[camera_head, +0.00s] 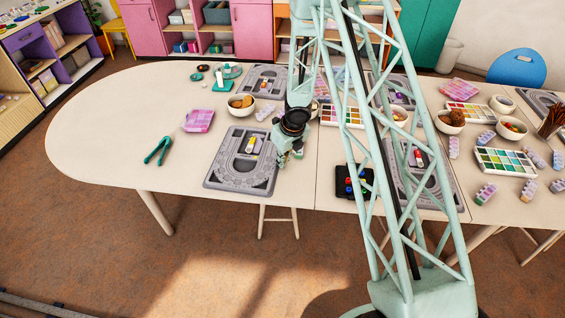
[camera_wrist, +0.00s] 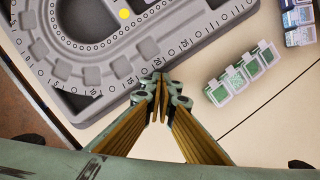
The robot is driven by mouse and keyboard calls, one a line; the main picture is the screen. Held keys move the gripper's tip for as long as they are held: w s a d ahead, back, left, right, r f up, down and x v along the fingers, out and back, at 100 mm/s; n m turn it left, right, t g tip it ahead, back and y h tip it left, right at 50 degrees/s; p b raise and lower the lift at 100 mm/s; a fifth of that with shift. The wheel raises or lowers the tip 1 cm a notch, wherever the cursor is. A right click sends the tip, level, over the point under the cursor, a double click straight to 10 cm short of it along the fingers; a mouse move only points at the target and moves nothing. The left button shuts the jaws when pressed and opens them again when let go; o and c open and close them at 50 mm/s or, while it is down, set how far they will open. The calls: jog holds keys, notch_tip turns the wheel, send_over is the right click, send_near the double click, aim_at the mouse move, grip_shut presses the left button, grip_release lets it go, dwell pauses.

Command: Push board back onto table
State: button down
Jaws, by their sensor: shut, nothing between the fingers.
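A grey bead board (camera_head: 212,178) lies at the front of the table (camera_head: 110,125), its near edge close to the table's front edge. It carries a few small coloured pieces in its middle. In the wrist view the board (camera_wrist: 200,35) fills the upper left, with numbered marks along its curved groove. My gripper (camera_head: 284,160) is beside the board's right side, low over the table. In the wrist view my gripper's fingertips (camera_wrist: 160,84) are together at the board's rim, with nothing between them. I cannot tell whether they touch it.
Another grey board (camera_head: 452,196) and a black tray (camera_head: 341,190) lie to the right. Green pliers (camera_head: 158,150) and a pink box (camera_head: 199,120) lie to the left. A bowl (camera_head: 241,109) stands behind the board. A green-lidded bead box (camera_wrist: 243,72) is right of my fingertips.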

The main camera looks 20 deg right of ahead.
aim_at(287, 171)
jog(key=shift+s+b, duration=0.2)
jog(key=shift+b, duration=0.2)
jog(key=shift+s+d+f+b, duration=0.1)
jog(key=shift+s+d+b, duration=0.25)
jog(key=shift+s+b, duration=0.55)
jog(key=shift+s+d+b, duration=0.3)
jog(key=shift+s+b, duration=0.4)
jog(key=shift+b, duration=0.4)
jog(key=shift+s+r, duration=0.15)
jog(key=shift+r, duration=0.1)
jog(key=p+v, duration=0.5)
jog(key=v, duration=0.4)
jog(key=shift+r+p, duration=0.35)
jog(key=shift+p, duration=0.05)
